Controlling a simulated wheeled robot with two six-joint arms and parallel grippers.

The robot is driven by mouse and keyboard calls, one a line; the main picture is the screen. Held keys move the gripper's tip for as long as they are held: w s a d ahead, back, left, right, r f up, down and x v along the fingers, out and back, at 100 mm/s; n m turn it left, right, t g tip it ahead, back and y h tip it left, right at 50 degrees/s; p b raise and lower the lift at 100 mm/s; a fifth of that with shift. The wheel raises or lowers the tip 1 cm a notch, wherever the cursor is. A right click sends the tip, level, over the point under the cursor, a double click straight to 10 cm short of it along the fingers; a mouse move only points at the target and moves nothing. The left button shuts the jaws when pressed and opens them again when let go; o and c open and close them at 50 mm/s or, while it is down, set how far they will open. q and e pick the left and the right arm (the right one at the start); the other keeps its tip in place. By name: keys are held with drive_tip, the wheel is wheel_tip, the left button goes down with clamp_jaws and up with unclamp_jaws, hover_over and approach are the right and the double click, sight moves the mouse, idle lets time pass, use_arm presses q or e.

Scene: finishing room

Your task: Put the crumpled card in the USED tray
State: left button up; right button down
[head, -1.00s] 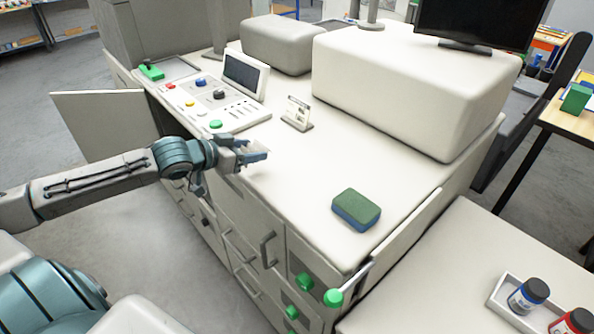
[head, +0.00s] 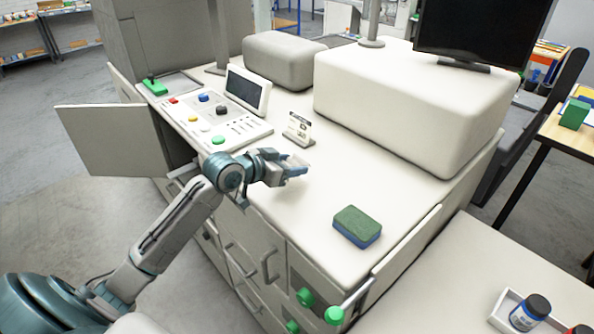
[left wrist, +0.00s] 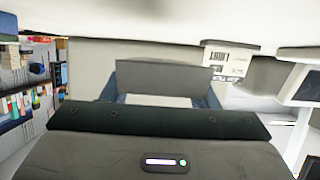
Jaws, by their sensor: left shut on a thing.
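My left gripper (head: 297,172) is over the white counter (head: 345,190), in front of a small printed sign. It is shut on a pale, whitish piece that I take to be the crumpled card (left wrist: 158,101); this shows between the fingers in the left wrist view. Its creases are too small to make out, and in the head view the fingers mostly hide it. I see no tray that I can read as marked USED. My right gripper is not in view.
The printed sign (head: 298,128) stands by a control panel (head: 228,128). A green and blue sponge (head: 357,226) lies on the counter's front right. A large white block (head: 405,105) fills the back. A cabinet door (head: 125,140) stands open at left. A small tray (head: 503,311) with a jar is at lower right.

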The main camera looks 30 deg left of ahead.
sight(297, 182)
use_arm(q)
drive_tip(key=shift+w+d, duration=0.7)
drive_tip(key=shift+d, duration=0.05)
wheel_tip(297, 182, down, 3)
drive_tip(key=shift+r+p, duration=0.1)
drive_tip(key=shift+p, duration=1.1)
drive_tip(key=shift+s+f, duration=0.1)
drive_tip(key=shift+f, duration=0.35)
drive_tip(key=shift+f, duration=0.15)
drive_tip(key=o, duration=1)
drive_tip(key=shift+r, duration=0.2)
